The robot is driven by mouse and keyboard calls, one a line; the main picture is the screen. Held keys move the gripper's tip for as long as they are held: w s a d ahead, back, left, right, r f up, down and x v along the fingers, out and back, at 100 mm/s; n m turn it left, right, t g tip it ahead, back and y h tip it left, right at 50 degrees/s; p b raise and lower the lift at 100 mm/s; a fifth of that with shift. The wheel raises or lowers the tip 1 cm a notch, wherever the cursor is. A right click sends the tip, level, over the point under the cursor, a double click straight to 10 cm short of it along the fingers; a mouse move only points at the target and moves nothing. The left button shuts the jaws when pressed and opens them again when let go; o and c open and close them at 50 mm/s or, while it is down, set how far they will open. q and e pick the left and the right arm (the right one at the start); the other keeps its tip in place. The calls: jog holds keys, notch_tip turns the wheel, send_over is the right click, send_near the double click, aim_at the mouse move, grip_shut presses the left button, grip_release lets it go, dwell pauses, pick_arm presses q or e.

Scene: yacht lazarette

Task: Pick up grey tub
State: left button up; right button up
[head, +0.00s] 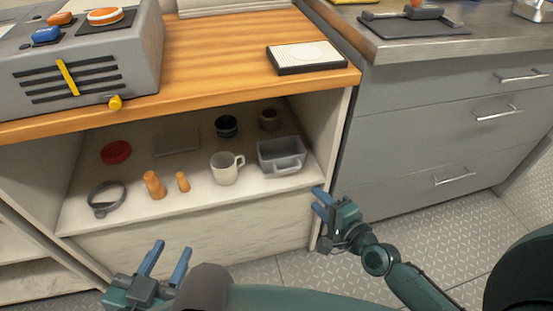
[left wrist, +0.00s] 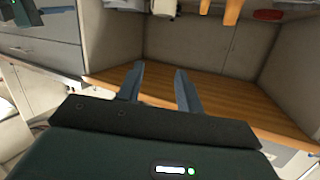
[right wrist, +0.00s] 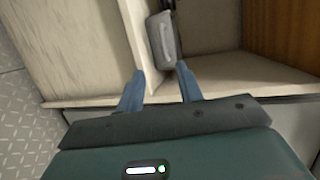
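The grey tub (head: 280,155) sits upright on the open shelf under the wooden counter, at its right end near the side wall. A handle loop faces the front. The tub also shows in the right wrist view (right wrist: 163,40), beyond the fingertips. My right gripper (head: 319,205) is open and empty, in front of the shelf and to the lower right of the tub, apart from it. My left gripper (head: 168,260) is open and empty, low in front of the shelf's left half.
A white mug (head: 225,169) stands just left of the tub, and a brown jar (head: 269,119) is behind it. Orange pieces (head: 154,185), a grey ring (head: 105,198) and a red disc (head: 116,152) lie further left. Grey drawers (head: 450,130) stand right of the shelf.

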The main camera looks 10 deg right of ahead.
jog(key=b, duration=0.1)
send_near(283, 160)
jog(key=w, duration=0.1)
jog(key=w+a+f+b, duration=0.1)
jog(key=w+f, duration=0.1)
jog(key=w, duration=0.1)
jog(key=shift+a+f+b, duration=0.2)
jog(key=shift+a+b, duration=0.1)
jog(key=shift+a, duration=0.05)
pick_arm(q)
jog(key=shift+d+r+m+t+h, duration=0.15)
jog(key=shift+d+m+t+h, duration=0.3)
jog(key=shift+t+h, duration=0.35)
pick_arm(e)
jog(key=shift+s, duration=0.1)
grip_shut()
dwell(0.3)
